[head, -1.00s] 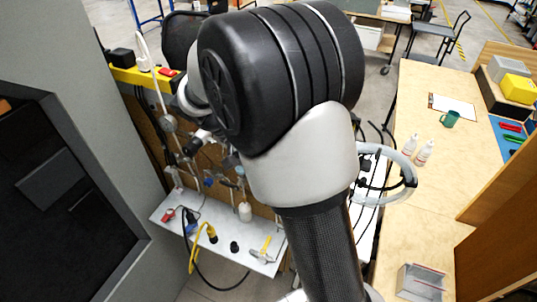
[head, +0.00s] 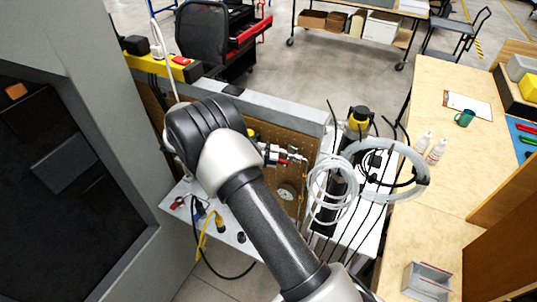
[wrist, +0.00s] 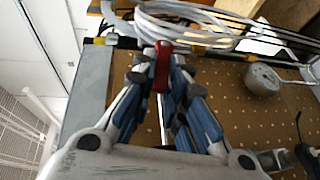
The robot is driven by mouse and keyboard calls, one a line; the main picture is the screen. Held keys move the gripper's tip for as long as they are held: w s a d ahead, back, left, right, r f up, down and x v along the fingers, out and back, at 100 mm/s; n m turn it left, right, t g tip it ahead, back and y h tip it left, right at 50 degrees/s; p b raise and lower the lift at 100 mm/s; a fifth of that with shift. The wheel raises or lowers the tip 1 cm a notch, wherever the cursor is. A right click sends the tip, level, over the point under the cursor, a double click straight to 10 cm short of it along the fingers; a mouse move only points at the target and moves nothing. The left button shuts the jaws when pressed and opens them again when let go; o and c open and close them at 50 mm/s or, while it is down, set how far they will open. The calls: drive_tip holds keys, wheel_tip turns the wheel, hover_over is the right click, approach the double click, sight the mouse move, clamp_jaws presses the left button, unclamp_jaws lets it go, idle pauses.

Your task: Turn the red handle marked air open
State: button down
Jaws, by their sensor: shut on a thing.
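In the wrist view my gripper (wrist: 160,82) has its two blue-padded fingers closed around a red handle (wrist: 162,66), which stands between the fingertips. No marking on the handle can be read. The fitting behind the handle is mostly hidden by the fingers. In the head view my arm reaches over the pegboard, and the gripper itself cannot be made out clearly. Metal fittings with small red and blue parts (head: 283,155) show just right of my arm at the pegboard.
Coiled clear tubing (head: 333,188) and black cables hang right of the pegboard (head: 262,185). A round gauge (head: 286,192) is low on the board. A shelf with a yellow cable (head: 203,236) is at left. A wooden bench (head: 425,190) stands at right, a grey cabinet at left.

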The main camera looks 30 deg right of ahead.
drive_tip(key=shift+f+n+g+h+p, duration=0.15)
drive_tip(key=shift+n+g+h+p, duration=0.3)
drive_tip(key=shift+p, duration=1.35)
drive_tip(key=shift+f+h+p, duration=0.4)
drive_tip(key=shift+h+p, duration=0.15)
drive_tip(key=shift+p, duration=0.65)
drive_tip(key=c, duration=1.6)
unclamp_jaws()
drive_tip(key=b, duration=0.3)
drive_tip(key=shift+w+m+y, duration=0.15)
drive_tip(key=shift+m+y, duration=0.1)
drive_tip(key=shift+y, duration=0.15)
drive_tip(key=shift+b, duration=0.9)
